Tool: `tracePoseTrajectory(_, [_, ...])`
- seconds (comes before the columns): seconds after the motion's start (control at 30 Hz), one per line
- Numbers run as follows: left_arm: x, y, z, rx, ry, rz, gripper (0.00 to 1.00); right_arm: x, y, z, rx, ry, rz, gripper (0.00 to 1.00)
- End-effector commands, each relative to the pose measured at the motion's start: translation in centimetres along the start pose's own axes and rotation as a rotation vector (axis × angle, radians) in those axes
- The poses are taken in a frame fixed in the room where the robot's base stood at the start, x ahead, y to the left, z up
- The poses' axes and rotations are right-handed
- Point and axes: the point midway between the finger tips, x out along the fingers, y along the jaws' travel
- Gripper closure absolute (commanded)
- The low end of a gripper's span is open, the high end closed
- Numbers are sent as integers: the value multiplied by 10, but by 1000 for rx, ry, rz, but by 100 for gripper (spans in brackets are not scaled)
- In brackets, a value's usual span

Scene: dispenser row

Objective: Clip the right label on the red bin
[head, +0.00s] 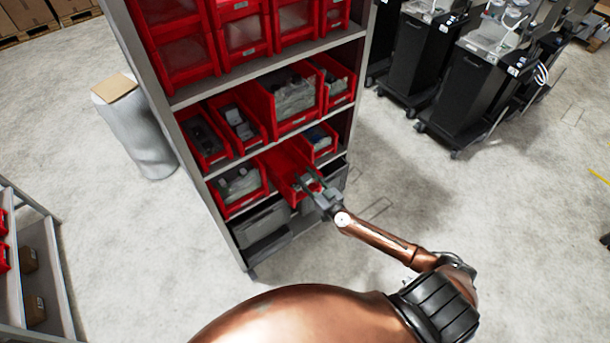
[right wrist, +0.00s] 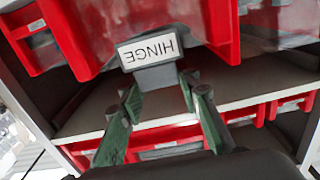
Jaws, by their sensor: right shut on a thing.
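My right gripper (head: 318,192) is at the front of a red bin (head: 283,168) on the lower shelf of the rack. In the right wrist view, its green fingers (right wrist: 162,98) are closed on the grey clip of a white label (right wrist: 148,51) that reads HINGE, upside down in the picture. The label is right in front of a red bin front (right wrist: 85,32); I cannot tell whether it touches or is clipped on. In the head view the label is too small to make out. My left gripper is out of view.
The grey rack (head: 220,222) holds several red bins, some with parts inside. A grey bin (head: 262,222) stands on the bottom level. Black carts (head: 468,80) stand at the upper right.

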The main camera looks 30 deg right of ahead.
Motion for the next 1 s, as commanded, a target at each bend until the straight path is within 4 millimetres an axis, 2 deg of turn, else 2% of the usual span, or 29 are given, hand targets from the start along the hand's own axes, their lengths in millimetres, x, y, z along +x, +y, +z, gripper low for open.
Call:
tracePoseTrajectory(0.37, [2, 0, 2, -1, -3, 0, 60, 0, 0, 4, 1, 0, -1, 84])
tracePoseTrajectory(0.4, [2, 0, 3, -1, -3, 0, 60, 0, 0, 4, 1, 0, -1, 68])
tracePoseTrajectory(0.67, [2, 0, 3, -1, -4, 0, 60, 0, 0, 4, 0, 0, -1, 51])
tracePoseTrajectory(1.0, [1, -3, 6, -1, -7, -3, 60, -3, 0, 5, 0, -1, -1, 49])
